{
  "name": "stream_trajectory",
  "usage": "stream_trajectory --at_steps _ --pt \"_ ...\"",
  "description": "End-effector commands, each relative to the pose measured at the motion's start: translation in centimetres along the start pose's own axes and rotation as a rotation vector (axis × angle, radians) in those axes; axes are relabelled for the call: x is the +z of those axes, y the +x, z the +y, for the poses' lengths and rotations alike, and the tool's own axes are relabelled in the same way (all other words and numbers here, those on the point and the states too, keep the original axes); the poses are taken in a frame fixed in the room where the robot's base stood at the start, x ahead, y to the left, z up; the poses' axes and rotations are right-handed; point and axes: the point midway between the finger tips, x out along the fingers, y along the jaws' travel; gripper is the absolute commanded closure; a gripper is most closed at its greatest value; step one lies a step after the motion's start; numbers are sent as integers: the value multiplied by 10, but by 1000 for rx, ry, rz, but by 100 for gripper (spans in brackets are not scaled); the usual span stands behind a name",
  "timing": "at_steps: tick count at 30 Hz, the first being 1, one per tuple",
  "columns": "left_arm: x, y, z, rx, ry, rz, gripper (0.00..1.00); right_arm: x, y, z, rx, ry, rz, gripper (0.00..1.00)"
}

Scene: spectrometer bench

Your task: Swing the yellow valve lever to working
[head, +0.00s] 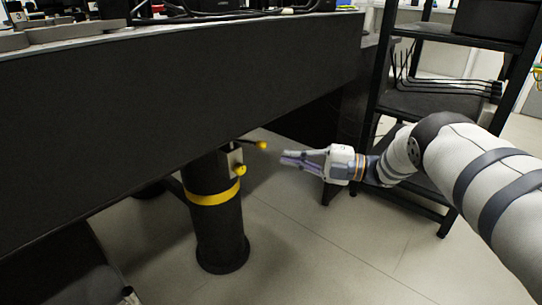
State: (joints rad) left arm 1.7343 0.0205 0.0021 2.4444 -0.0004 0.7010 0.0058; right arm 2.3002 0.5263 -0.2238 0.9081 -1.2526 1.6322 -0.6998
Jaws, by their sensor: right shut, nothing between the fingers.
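A grey valve plate (235,158) is mounted on the upper part of a black table leg, just under the bench. A dark lever with a yellow knob (262,145) sticks out to the right from its top. A second yellow knob (240,171) sits lower, on the front of the plate. I cannot tell any position markings at this size. My right gripper (284,158) is shut and empty, pointing left. Its fingertips are a little right of and below the lever's knob in the picture, with a small visible gap. My left gripper is not in view.
The black bench (180,90) overhangs the leg (218,235), which has a yellow band. A black shelf rack (430,105) with cables stands behind my right arm. The pale floor (320,250) right of the leg is clear.

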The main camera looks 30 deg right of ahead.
Motion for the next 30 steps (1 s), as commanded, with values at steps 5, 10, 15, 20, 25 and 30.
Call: stream_trajectory --at_steps 5,10,15,20,25,30 --pt "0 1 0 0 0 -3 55 6 -23 0 -1 1 -1 100" --pt "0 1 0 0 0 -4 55 7 -28 1 0 1 1 100" --pt "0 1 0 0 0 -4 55 7 -28 1 0 1 0 100" --pt "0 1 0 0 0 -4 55 7 -28 1 0 1 0 100" --pt "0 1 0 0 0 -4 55 6 -23 -41 -11 163 -92 100" --pt "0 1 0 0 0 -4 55 -30 -39 -192 -108 704 -460 100"
